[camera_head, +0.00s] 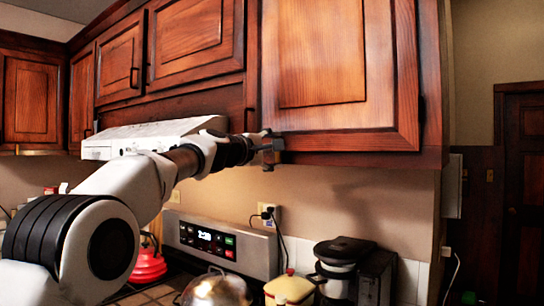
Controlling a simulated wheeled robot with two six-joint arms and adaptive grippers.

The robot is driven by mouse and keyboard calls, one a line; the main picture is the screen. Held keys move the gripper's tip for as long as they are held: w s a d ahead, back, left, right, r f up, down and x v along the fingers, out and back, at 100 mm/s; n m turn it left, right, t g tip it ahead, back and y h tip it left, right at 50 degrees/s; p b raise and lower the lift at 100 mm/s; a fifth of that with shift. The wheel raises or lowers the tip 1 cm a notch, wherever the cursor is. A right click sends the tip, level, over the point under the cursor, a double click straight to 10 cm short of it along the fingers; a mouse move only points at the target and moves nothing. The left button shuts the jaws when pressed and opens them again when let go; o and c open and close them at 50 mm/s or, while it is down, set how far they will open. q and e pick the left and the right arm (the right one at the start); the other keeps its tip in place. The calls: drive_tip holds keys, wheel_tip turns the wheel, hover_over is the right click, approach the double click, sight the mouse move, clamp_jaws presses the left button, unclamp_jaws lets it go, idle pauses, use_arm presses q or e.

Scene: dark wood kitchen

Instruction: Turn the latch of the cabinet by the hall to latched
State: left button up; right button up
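The cabinet (335,115) with the reddish wood door hangs at the upper right, nearest the doorway; its door looks shut. My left gripper (272,148) is at the lower left corner of this door, seen small and from behind. Its fingers overlap the door's bottom left edge in the picture. I cannot tell whether they touch the door or grip anything. No latch can be made out clearly; one at that corner would be hidden by the fingers. My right gripper is not in view.
A white range hood (150,135) is behind my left arm. Below stand a stove panel (222,245), a metal kettle (217,290), a yellowish pot (289,288) and a black coffee maker (342,265). A dark door (525,170) is at the far right.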

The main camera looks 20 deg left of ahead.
use_arm(q)
drive_tip(key=shift+r+m, duration=0.1)
drive_tip(key=shift+m, duration=0.4)
drive_tip(key=o, duration=1.1)
drive_tip(key=shift+d, duration=0.1)
drive_tip(key=shift+o, duration=0.2)
drive_tip(key=v, duration=1.2)
drive_tip(key=shift+w, duration=0.1)
